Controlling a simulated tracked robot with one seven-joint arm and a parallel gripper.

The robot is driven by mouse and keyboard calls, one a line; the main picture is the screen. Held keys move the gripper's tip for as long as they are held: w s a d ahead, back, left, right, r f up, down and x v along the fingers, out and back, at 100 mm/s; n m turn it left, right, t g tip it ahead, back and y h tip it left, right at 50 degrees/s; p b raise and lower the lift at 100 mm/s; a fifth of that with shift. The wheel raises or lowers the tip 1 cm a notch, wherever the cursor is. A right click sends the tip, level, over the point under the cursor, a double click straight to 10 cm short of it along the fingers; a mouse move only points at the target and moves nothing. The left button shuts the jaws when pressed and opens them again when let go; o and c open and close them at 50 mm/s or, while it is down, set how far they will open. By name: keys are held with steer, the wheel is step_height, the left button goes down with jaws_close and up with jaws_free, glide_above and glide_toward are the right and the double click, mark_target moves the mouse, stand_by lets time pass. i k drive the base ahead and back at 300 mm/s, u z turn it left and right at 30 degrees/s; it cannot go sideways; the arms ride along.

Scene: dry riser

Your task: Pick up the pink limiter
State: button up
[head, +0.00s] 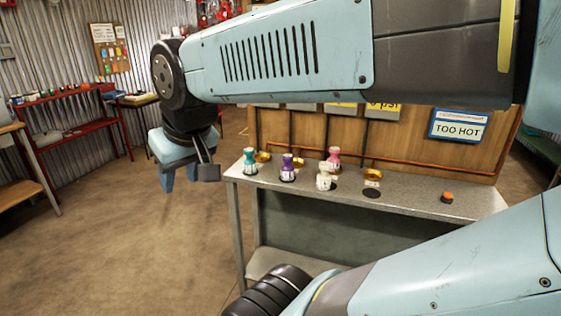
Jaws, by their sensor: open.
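The pink limiter (334,157) stands upright on the grey workbench (425,202), toward the back. A white limiter (324,178) stands close in front of it and seems to cover part of its lower body. A purple limiter (288,168) and a teal limiter (249,162) stand to its left. My gripper (180,178) hangs beyond the left end of the bench, pointing down, apart from all the limiters. Its blue fingers are open, and nothing shows between them.
Several brass rings (373,175) lie along the back of the bench. A black disc (371,193) and an orange-topped button (447,197) are to the right. A copper pipe runs along the wooden panel (340,135) with a "TOO HOT" sign (459,126). Open floor (130,240) lies left.

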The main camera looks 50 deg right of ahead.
mark_target(334, 151)
steer(key=u, duration=0.3)
steer(key=i, duration=1.2)
steer(key=z, duration=2.2)
steer(key=k, duration=0.55)
steer(key=u, duration=0.05)
steer(key=i, duration=0.45)
